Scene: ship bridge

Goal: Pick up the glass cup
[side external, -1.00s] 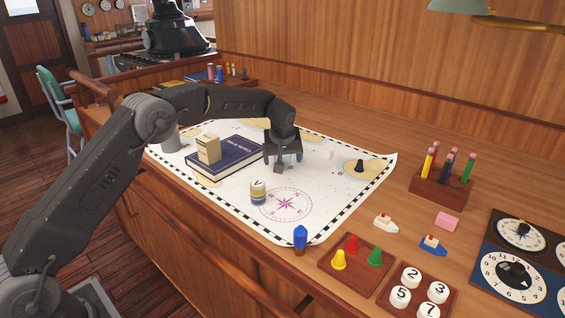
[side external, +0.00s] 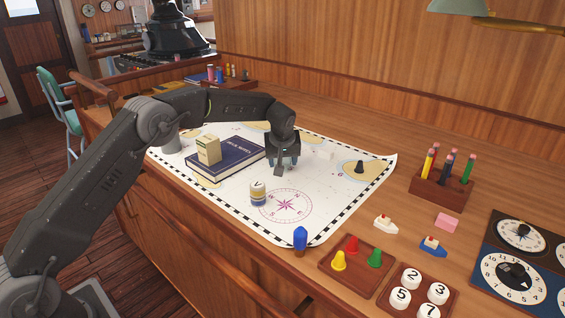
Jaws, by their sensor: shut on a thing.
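My gripper (side external: 282,165) points down over the upper middle of the chart (side external: 232,203), just right of the blue book. Its fingers are shut on the glass cup (side external: 290,160), which is clear and mostly hidden by the fingers. Only a faint trace of the cup shows between them. I cannot tell whether its base touches the chart.
The blue book (side external: 228,158) with a tan box (side external: 208,149) on it lies close on the left. A labelled jar (side external: 258,192) stands in front, and a black pawn (side external: 359,167) to the right. A pencil block (side external: 440,190) stands farther right.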

